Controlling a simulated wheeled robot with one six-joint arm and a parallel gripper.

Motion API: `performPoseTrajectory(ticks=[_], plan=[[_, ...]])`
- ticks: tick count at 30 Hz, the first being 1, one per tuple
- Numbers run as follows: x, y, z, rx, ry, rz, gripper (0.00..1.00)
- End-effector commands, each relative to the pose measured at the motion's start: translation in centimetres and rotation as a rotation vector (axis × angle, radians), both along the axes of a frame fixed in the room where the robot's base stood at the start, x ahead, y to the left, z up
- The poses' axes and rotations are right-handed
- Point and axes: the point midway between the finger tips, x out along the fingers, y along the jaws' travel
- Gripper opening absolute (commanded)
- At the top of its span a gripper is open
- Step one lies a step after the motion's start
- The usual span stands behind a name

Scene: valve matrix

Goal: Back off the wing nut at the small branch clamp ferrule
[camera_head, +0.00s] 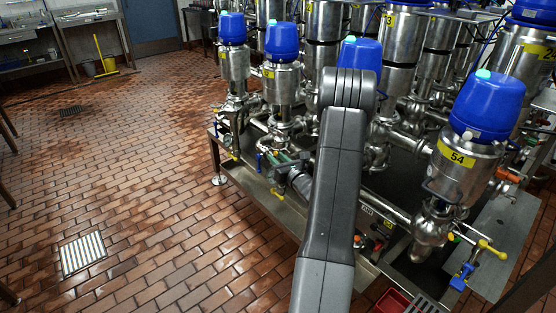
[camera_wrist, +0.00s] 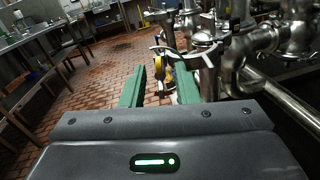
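My gripper (camera_wrist: 160,88) shows two green fingers standing apart, with a gap and nothing held between them. In the head view the gripper (camera_head: 281,163) is low beside the front-left valves, partly hidden by my arm. In the wrist view a bright metal clamp ferrule (camera_wrist: 201,57) sits on the pipework just beyond and right of the fingers. A small metal and yellow part (camera_wrist: 160,68) shows in line with the gap, beyond the fingertips. I cannot tell for sure whether this is the wing nut.
Blue-capped steel valves (camera_head: 283,80) stand close together on a metal skid. One valve bears the yellow label 54 (camera_head: 457,157). A thick pipe (camera_wrist: 281,104) runs along the right of the wrist view. The brick floor (camera_head: 130,170) at left is open, with a drain grate (camera_head: 83,254).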

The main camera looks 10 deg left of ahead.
Motion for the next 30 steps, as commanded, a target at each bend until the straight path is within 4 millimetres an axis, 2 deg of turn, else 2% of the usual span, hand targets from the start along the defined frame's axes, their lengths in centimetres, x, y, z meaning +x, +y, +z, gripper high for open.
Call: performPoseTrajectory(ticks=[4,8,21,25,30], plan=[[-0.2,-0.2,0.0,0.001,0.001,0.0,0.28],[-1.2,-1.2,-0.1,0.0,0.002,-0.002,0.28],[-8.1,-7.7,-0.1,0.0,0.001,-0.004,0.28],[-9.4,-8.9,-0.1,0.0,0.0,-0.003,0.28],[-10.1,-9.4,0.0,0.0,0.0,0.0,0.28]])
